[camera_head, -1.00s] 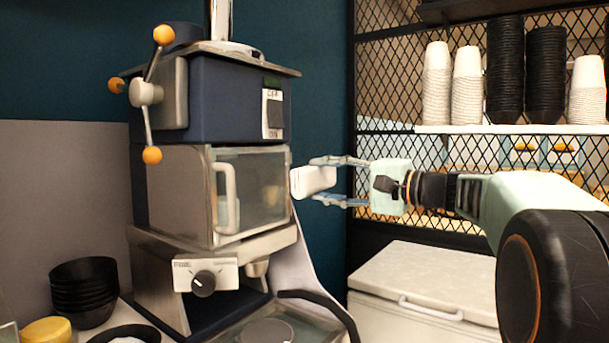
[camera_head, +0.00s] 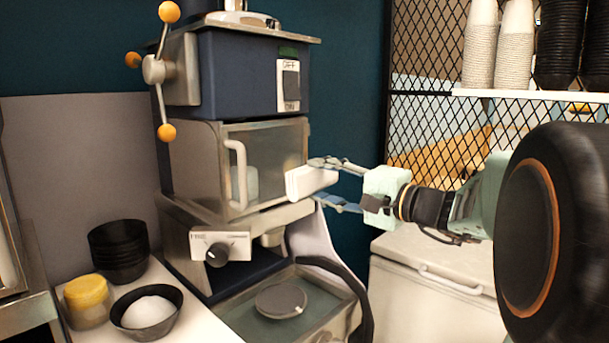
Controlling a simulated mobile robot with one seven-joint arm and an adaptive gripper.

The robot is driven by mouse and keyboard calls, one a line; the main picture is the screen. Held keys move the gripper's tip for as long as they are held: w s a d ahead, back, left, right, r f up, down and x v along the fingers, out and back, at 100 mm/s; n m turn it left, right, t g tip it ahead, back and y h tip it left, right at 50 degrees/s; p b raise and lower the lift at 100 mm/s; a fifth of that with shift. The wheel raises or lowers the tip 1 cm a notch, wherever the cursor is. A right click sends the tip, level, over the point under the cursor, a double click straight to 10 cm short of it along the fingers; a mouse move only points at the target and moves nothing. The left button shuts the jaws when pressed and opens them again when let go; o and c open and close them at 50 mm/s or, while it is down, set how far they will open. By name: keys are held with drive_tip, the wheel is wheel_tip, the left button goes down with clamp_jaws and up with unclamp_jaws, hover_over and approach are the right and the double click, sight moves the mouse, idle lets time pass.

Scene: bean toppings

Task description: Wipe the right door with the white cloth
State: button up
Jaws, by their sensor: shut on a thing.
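The white cloth (camera_head: 308,181) is a small folded block held between the fingers of my gripper (camera_head: 332,184). My gripper comes in from the right and is shut on the cloth. The machine's glass door (camera_head: 268,163), with a light vertical handle (camera_head: 238,174) on its left side, is closed. The cloth is at the right edge of this door. I cannot tell whether it touches the glass. A pale shape shows faintly behind the glass.
The machine's blue top (camera_head: 240,75) carries an on/off switch (camera_head: 290,85). Below are a knob (camera_head: 217,254) and a tray (camera_head: 325,310). A white chest (camera_head: 430,280) is at right.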

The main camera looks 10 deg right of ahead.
sight(284, 171)
drive_tip(key=p+x, duration=0.1)
drive_tip(key=x, duration=0.4)
drive_tip(key=shift+w+a+p, duration=0.15)
drive_tip(key=shift+w+p, duration=0.05)
drive_tip(key=shift+p, duration=0.15)
drive_tip(key=shift+b+x, duration=0.45)
drive_tip(key=shift+x, duration=0.4)
idle(0.5)
drive_tip(key=w+d, duration=0.1)
drive_tip(key=w+d+b, duration=0.1)
drive_tip(key=d, duration=0.1)
drive_tip(key=shift+w+d, duration=0.15)
drive_tip(key=shift+d, duration=0.05)
drive_tip(key=shift+a+f+b, duration=0.1)
drive_tip(key=shift+a+b, duration=0.05)
drive_tip(key=shift+b, duration=0.25)
drive_tip(key=shift+s+a+b, duration=0.55)
drive_tip(key=shift+a+b, duration=0.25)
drive_tip(key=shift+a, duration=0.05)
drive_tip(key=shift+s+a+b, duration=0.5)
drive_tip(key=shift+a+b, duration=0.25)
drive_tip(key=shift+a, duration=0.15)
